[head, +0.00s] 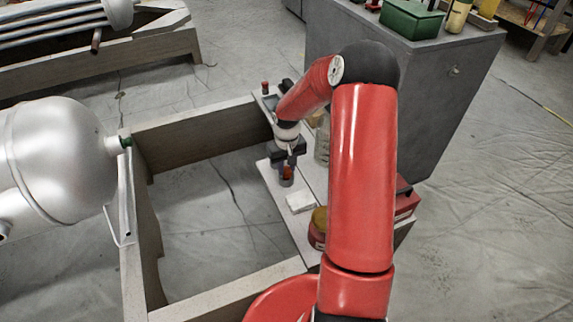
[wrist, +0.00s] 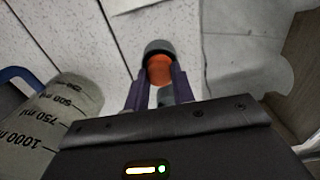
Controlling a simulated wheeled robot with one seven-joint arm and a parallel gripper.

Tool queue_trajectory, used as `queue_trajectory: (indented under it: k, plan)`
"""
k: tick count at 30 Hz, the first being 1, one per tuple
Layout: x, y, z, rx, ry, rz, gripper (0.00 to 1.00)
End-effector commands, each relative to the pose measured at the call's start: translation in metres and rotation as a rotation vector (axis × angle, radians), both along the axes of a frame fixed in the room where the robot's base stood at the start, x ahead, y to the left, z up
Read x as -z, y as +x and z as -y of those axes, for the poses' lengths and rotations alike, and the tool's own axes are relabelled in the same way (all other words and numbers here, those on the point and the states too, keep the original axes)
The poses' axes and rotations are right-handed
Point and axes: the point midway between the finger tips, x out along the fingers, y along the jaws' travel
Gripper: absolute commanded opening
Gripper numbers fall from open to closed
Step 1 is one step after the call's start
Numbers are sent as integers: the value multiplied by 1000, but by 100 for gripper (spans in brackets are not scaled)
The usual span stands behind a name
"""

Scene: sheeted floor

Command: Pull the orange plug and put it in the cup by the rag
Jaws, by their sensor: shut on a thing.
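My gripper (head: 287,161) points down over the near part of the board and is shut on the orange plug (head: 287,173). In the wrist view the plug (wrist: 160,71) sits between my two fingertips (wrist: 158,80). A small dark grey cup (head: 286,182) is right below the plug; its rim (wrist: 157,46) shows around the plug's far side. The plug appears at or within the cup's mouth; whether it touches the bottom is hidden. The white folded rag (head: 300,202) lies flat on the board, just in front of the cup.
A measuring jug (wrist: 62,112) with ml marks stands close beside my gripper. A red-topped item (head: 265,87) stands at the board's far end. A red and yellow object (head: 318,225) is on the near side. A silver tank (head: 60,150) with a green plug (head: 126,141) is left.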

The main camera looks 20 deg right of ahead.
Motion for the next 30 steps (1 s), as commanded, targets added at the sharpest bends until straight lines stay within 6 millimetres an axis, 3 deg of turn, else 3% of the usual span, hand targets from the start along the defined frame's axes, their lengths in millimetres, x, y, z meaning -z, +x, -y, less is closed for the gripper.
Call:
queue_trajectory:
  k: [26, 27, 30]
  plan:
    - [10, 0, -1, -2, 0, 0, 0]
    - [9, 0, -1, -2, 0, 0, 30]
    - [9, 0, 0, -2, 0, 0, 43]
